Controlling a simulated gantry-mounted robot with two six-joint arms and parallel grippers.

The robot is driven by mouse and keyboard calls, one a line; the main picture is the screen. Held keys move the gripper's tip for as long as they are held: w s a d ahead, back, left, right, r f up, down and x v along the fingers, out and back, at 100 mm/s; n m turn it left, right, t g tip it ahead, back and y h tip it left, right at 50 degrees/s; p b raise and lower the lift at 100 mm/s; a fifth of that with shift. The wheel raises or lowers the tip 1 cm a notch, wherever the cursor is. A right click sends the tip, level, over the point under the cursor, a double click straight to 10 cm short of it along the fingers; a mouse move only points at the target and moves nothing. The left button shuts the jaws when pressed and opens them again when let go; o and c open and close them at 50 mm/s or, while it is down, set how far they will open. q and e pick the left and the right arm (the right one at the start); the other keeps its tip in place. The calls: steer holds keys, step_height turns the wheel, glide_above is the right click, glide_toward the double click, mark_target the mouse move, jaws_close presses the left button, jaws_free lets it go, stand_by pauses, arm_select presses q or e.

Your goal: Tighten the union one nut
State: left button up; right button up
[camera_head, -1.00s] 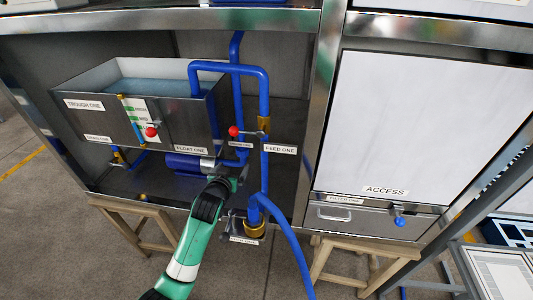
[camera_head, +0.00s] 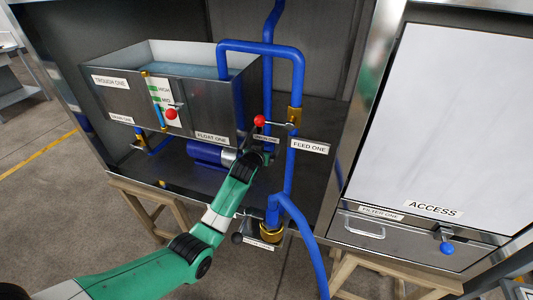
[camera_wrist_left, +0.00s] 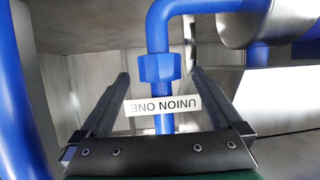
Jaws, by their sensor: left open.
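The union one nut (camera_wrist_left: 160,68) is a blue hexagonal collar on a vertical blue pipe in the left wrist view. A white UNION ONE label (camera_wrist_left: 163,106), upside down, is in front of the pipe just below it in the picture. My left gripper (camera_wrist_left: 160,76) is open, with one dark finger on each side of the pipe and visible gaps to the nut. I cannot tell how deep the nut sits between the fingertips. In the head view my left gripper (camera_head: 262,153) reaches in under the small label, and the nut is hidden there. My right gripper is not in view.
A metal trough (camera_head: 190,105) stands to the left. The feed pipe (camera_head: 291,165) with a red-knobbed valve (camera_head: 260,120) runs close to the right of the gripper. A brass fitting (camera_head: 271,232) and blue hose (camera_head: 308,240) are below. The access panel (camera_head: 440,120) is at the right.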

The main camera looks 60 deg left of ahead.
arm_select(q)
steer(key=shift+b+x, duration=0.45)
steer(key=shift+x, duration=0.75)
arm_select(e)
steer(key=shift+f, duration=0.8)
arm_select(q)
steer(key=c, duration=1.3)
steer(key=m+h+p, duration=0.1)
steer(key=p, duration=0.1)
steer(key=shift+s+r+t+p, duration=0.1)
steer(key=shift+r+t+p, duration=0.1)
steer(key=shift+t+p, duration=0.2)
steer(key=shift+f, duration=0.15)
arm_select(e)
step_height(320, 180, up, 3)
arm_select(q)
steer(key=o, duration=1.3)
